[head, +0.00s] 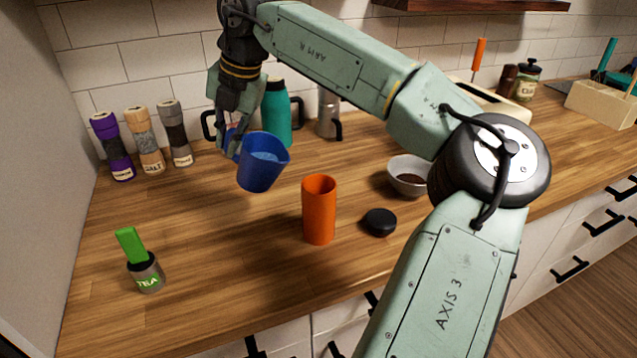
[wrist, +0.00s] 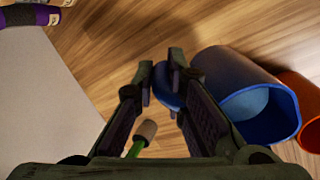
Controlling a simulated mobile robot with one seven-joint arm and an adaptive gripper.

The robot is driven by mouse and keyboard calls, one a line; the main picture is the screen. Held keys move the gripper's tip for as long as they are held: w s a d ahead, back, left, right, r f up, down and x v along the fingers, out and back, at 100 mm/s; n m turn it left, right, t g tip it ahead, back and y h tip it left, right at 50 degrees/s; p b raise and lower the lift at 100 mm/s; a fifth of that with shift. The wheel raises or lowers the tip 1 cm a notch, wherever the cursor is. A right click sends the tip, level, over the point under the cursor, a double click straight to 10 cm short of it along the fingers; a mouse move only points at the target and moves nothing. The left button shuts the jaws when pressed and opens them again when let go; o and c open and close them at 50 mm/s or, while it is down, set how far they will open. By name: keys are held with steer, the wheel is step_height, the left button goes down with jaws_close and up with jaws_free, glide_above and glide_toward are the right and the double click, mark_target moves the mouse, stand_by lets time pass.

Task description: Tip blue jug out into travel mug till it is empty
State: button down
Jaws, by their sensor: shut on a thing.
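The blue jug (head: 260,172) is held above the counter, tilted a little with its open mouth toward the right. A lighter blue surface shows inside it; I cannot tell if it is liquid. My gripper (head: 230,148) is shut on the jug's handle at its left side. In the wrist view the jug (wrist: 245,95) lies right of my gripper (wrist: 163,88). The orange open-topped cylinder, which looks like the travel mug (head: 319,212), stands upright on the counter, right of and below the jug, apart from it. Part of it shows in the wrist view (wrist: 306,110).
A black round lid (head: 379,222) and a grey bowl (head: 407,176) with dark contents lie right of the mug. A teal bottle (head: 276,118) and a metal pot (head: 328,115) stand behind. Several grinders (head: 145,140) stand back left, a tea tin (head: 147,272) front left.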

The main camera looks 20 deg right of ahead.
mark_target(247, 139)
steer(key=shift+s+d+r+t+y, duration=0.25)
steer(key=shift+s+d+r, duration=0.1)
steer(key=shift+r, duration=0.1)
steer(key=shift+s+d+r+t+y, duration=0.25)
steer(key=shift+s+r, duration=0.05)
steer(key=shift+r, duration=0.15)
steer(key=shift+s+d+r+t+y, duration=0.7)
steer(key=shift+s+d+r+t, duration=0.15)
steer(key=shift+r, duration=0.15)
steer(key=shift+s+d+r+t+y, duration=0.25)
steer(key=shift+s+r+t+y, duration=0.1)
steer(key=shift+r, duration=0.15)
steer(key=shift+s+d+r+t+y, duration=0.2)
steer(key=shift+r+t+y, duration=0.15)
steer(key=shift+r, duration=0.15)
steer(key=shift+s+d+r, duration=0.2)
steer(key=shift+r, duration=0.1)
steer(key=shift+t, duration=0.25)
steer(key=shift+s+d+r+t+y, duration=0.3)
steer(key=shift+r+y, duration=0.1)
steer(key=shift+y, duration=0.1)
